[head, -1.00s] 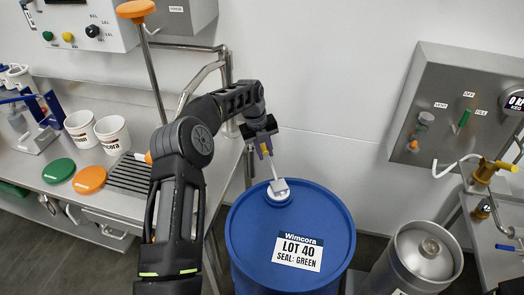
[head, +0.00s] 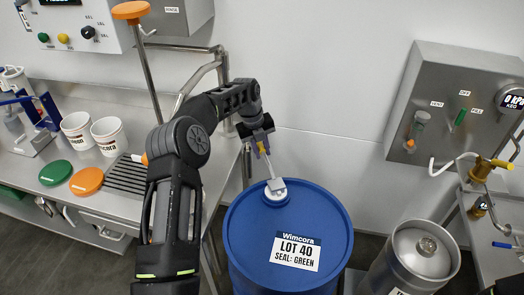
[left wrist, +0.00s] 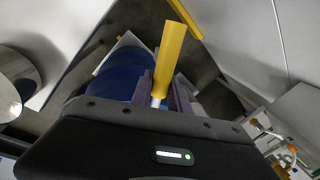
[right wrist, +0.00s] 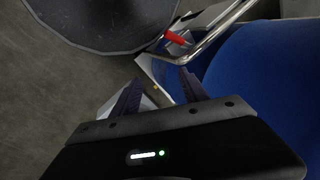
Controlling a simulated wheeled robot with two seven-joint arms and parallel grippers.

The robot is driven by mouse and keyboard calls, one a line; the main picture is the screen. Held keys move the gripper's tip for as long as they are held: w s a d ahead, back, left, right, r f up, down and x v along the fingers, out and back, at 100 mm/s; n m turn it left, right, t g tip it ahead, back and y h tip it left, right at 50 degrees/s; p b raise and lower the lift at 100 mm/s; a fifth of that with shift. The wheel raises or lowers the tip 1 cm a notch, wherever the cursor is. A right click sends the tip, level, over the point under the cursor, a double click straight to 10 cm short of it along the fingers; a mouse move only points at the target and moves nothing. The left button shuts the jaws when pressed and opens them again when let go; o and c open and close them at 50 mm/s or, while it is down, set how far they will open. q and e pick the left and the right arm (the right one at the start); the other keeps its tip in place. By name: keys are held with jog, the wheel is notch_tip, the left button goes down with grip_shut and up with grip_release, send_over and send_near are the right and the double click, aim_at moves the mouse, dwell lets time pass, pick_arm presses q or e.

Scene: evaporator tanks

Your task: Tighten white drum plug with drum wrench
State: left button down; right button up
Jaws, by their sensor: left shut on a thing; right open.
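The blue drum (head: 330,222) stands on the floor at centre, with a LOT 40 SEAL: GREEN label on its lid. The white drum plug (head: 275,195) sits at the lid's upper left edge, mostly covered by the wrench head. My left gripper (head: 262,146) is shut on the drum wrench (head: 272,170), whose grey head rests on or just over the plug. Its yellow handle (left wrist: 168,62) sticks up between the fingers in the left wrist view. My right gripper (right wrist: 158,88) is open and empty, low beside the blue drum (right wrist: 265,75); it is not in the head view.
A steel bench on the left holds white buckets (head: 109,134), a green lid (head: 55,173) and an orange lid (head: 86,181). A steel keg (head: 412,255) stands right of the drum. A valve panel (head: 458,100) is on the right wall.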

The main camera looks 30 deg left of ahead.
pick_arm(q)
jog(key=shift+r+p, duration=1.5)
jog(key=shift+r, duration=1.3)
